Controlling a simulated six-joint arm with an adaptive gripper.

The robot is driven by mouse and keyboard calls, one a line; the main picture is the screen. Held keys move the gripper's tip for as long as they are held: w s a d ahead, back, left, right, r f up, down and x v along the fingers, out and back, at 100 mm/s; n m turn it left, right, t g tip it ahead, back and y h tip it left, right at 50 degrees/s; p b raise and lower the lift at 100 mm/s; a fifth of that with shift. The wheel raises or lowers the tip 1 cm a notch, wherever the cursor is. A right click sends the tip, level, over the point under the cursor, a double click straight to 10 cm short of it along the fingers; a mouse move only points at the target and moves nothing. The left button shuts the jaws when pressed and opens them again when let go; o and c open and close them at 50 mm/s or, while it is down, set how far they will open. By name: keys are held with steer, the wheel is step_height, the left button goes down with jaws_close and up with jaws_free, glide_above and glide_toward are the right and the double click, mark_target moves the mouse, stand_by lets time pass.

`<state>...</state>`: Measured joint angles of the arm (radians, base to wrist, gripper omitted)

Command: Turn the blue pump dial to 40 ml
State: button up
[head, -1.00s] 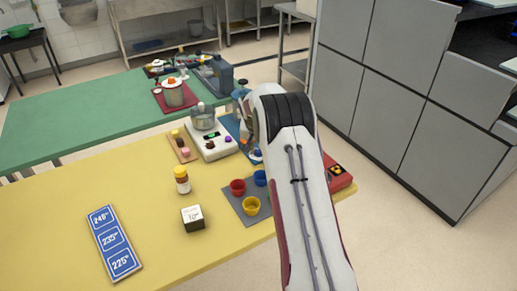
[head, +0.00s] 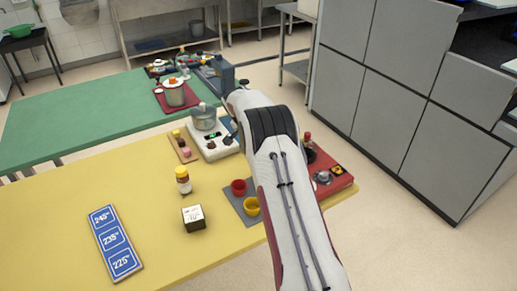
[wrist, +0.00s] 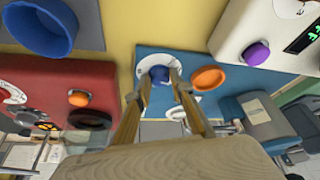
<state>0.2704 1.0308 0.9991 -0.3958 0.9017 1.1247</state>
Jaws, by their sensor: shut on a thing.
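The blue pump dial (wrist: 158,74) shows in the wrist view, in front of a round white scale (wrist: 149,61) on a blue panel or mat (wrist: 190,62). My gripper (wrist: 160,80) has its two fingertips on either side of the dial and is shut on it. The scale's marks are too small to read, so I cannot tell the dial's setting. In the head view my arm hides the dial and the gripper. Only a corner of the blue surface (head: 228,123) shows there.
Beside the dial are an orange ring (wrist: 209,79) and a white device with a purple knob (wrist: 255,53). A red unit (wrist: 50,75) with an orange button lies on the other side. A blue cup (wrist: 40,25) is near. Red (head: 238,187) and yellow (head: 250,206) cups stand beside my arm.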

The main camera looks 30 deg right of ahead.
steer(key=shift+m, duration=0.4)
steer(key=o, duration=1.1)
steer(key=shift+a+r, duration=0.1)
steer(key=shift+a+r, duration=0.15)
steer(key=shift+r, duration=0.2)
steer(key=shift+s+a+r, duration=0.1)
steer(key=shift+s+a, duration=0.55)
steer(key=shift+a, duration=1.25)
steer(key=shift+s+a+f, duration=0.1)
steer(key=shift+s+a, duration=0.5)
steer(key=shift+a, duration=1.35)
steer(key=shift+s+a+r, duration=0.1)
steer(key=shift+s+a, duration=0.55)
steer(key=shift+a, duration=1.25)
